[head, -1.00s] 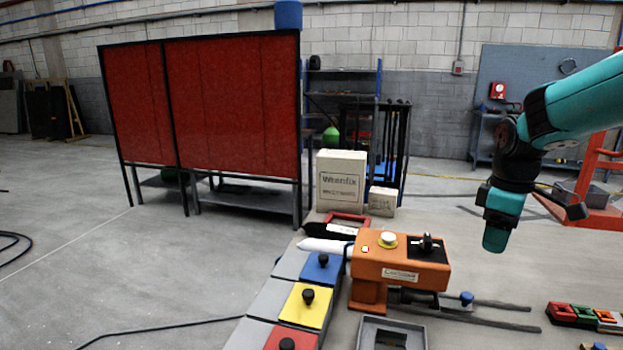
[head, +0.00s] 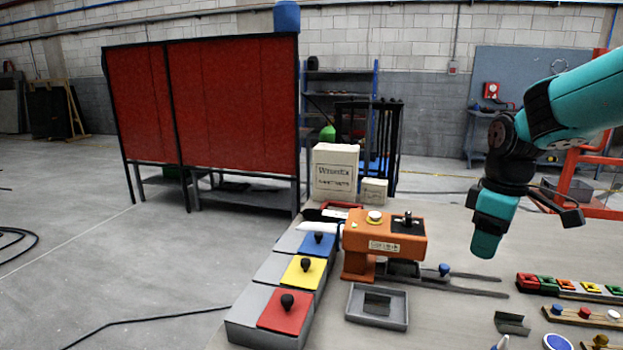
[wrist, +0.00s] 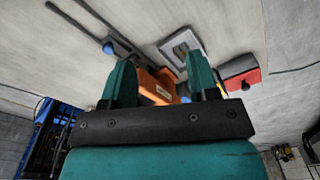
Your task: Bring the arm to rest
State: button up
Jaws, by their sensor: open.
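My arm comes in from the right edge of the head view, teal with black joints. Its end, my gripper, hangs over the right part of the bench in the head view (head: 487,240), with the fingers not clearly seen there. In the wrist view my gripper (wrist: 158,85) shows two teal fingers spread apart, with nothing held between them. The orange machine (head: 385,238) stands on the bench left of my gripper, and it also shows beyond the fingers in the wrist view (wrist: 156,88). My gripper is apart from it.
Red (head: 286,309), yellow (head: 303,270) and blue (head: 318,243) knobbed lids line the bench's left side. A grey open tray (head: 378,320) lies in front of the machine. Coloured blocks (head: 565,285) sit at right. Two cream boxes (head: 335,172) (head: 374,190) stand behind. Bare bench lies beneath my gripper.

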jog(key=s+a+y, duration=0.1)
jog(key=s+a, duration=0.4)
jog(key=s, duration=0.3)
jog(key=s+a+r+m+y, duration=0.1)
jog(key=s+a, duration=0.4)
jog(key=s, duration=0.3)
jog(key=s+a+m+y, duration=0.1)
jog(key=s+a, duration=0.4)
jog(key=s, duration=0.3)
jog(key=shift+s+a+r+y, duration=0.2)
jog(key=shift+s+r+y, duration=0.05)
jog(key=shift+y, duration=0.15)
